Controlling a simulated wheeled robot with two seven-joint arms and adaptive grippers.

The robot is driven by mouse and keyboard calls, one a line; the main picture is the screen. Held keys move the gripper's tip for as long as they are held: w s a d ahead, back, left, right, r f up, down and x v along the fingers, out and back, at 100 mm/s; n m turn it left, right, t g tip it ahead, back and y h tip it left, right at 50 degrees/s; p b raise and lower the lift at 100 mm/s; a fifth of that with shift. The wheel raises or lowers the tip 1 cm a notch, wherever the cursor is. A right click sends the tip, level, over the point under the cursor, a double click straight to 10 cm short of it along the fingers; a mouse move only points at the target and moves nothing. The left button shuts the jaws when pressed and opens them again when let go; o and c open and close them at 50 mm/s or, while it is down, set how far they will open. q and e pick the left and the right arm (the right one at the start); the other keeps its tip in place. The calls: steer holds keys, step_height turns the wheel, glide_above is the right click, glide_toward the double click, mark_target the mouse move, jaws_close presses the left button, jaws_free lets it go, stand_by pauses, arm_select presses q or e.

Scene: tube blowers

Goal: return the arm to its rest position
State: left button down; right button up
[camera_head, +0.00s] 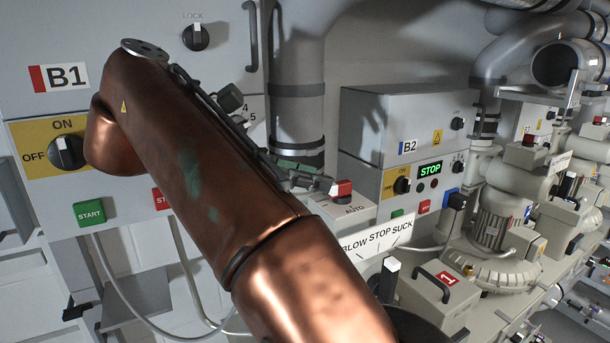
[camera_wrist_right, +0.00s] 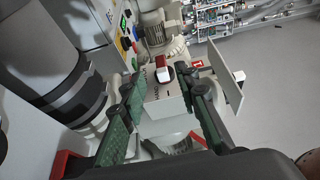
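My right arm (camera_head: 215,190) is copper coloured. It rises from the bottom centre of the head view and bends at the upper left, in front of cabinet B1. My right gripper (camera_head: 318,178) shows partly behind the arm, close to a red-capped switch (camera_head: 342,187) above an AUTO label. In the right wrist view my right gripper (camera_wrist_right: 170,92) has its green-padded fingers spread apart. The red-and-white switch (camera_wrist_right: 163,68) shows between and beyond them, with nothing held. I cannot tell whether a finger touches it. I do not make out my left gripper.
Cabinet B1 (camera_head: 25,85) with its yellow ON/OFF knob panel (camera_head: 25,140) stands close on the left. Box B2 (camera_head: 380,115) shows a lit STOP display. A vertical pipe (camera_head: 297,60) stands behind the gripper. Pumps (camera_head: 500,215) and a BLOW STOP SUCK sign (camera_head: 378,240) crowd the right.

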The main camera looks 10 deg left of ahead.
steer(key=shift+s+a+r, duration=0.1)
steer(key=shift+s+a, duration=0.1)
